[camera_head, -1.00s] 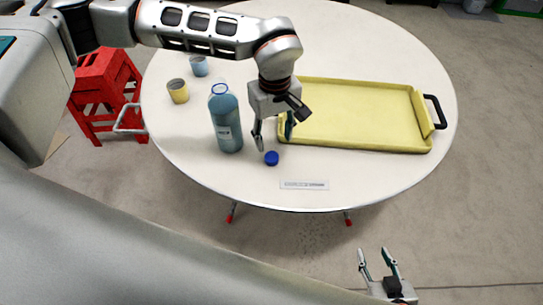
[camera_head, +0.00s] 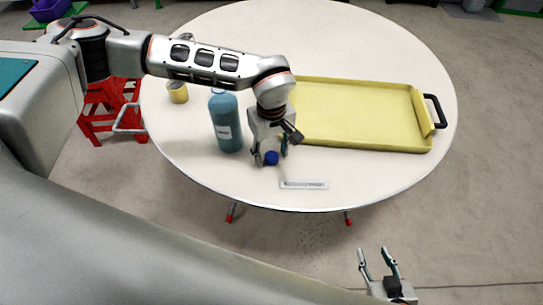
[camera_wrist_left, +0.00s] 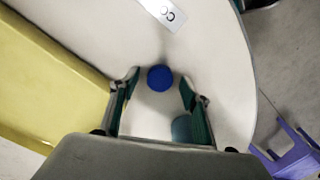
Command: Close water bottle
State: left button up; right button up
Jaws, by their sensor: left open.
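A blue-teal water bottle (camera_head: 227,125) stands upright on the white round table, left of my left gripper. A small round dark blue cap (camera_head: 271,158) lies near the table's front edge. My left gripper (camera_head: 270,155) points down at the cap with its fingers apart. In the left wrist view the cap (camera_wrist_left: 159,78) sits between the open fingertips (camera_wrist_left: 155,85), with gaps on both sides. Part of the bottle (camera_wrist_left: 182,128) shows behind one finger there. My right gripper (camera_head: 378,260) is open and empty, off the table at the bottom right.
A yellow tray (camera_head: 355,115) with black handles lies right of my left gripper. A yellow cup (camera_head: 177,92) stands behind the bottle to the left. A flat labelled strip (camera_head: 304,184) lies near the front edge. A red stool (camera_head: 100,110) stands left of the white table (camera_head: 190,160).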

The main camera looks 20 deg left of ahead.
aim_at(271, 156)
pick_arm(q)
jog(key=c, duration=0.8)
jog(key=shift+c, duration=0.2)
notch_tip(271, 156, up, 20)
jog(key=shift+p, duration=0.4)
